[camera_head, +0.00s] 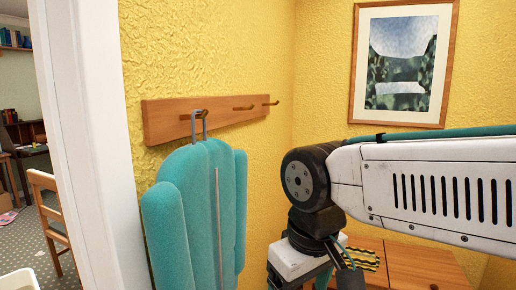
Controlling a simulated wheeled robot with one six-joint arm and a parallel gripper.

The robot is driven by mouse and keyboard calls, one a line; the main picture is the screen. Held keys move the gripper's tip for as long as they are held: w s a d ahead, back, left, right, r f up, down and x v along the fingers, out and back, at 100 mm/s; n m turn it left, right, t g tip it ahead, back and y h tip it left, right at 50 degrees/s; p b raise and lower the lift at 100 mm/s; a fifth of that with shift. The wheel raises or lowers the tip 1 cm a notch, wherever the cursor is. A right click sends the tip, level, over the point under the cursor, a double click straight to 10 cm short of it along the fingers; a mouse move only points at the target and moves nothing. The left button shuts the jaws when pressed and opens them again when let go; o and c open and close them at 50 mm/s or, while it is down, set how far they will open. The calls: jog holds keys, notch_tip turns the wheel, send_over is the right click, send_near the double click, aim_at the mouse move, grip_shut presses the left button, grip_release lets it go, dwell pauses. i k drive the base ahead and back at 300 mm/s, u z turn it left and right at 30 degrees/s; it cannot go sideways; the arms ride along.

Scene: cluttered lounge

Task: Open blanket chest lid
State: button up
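A wooden piece with an orange-brown top (428,268) stands in the corner at the lower right; it looks like the blanket chest. Only part of its flat top shows, and a dark seam crosses it. Its front and any handle are out of view. My gripper (312,272) hangs down from the wrist at the bottom edge, in front of the chest's left side in the picture. Its fingertips are cut off by the frame, so its opening and any contact cannot be seen.
A teal padded garment (200,215) hangs from a wooden hook rail (205,115) left of my arm. A framed picture (402,62) hangs above the chest. A yellow-and-black striped item (364,258) shows beside the wrist. A white door frame (85,130) and wooden chair (50,215) are left.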

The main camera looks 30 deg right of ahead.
aim_at(411, 267)
jog(key=z, duration=1.5)
jog(key=i, duration=1.15)
jog(key=z, duration=0.4)
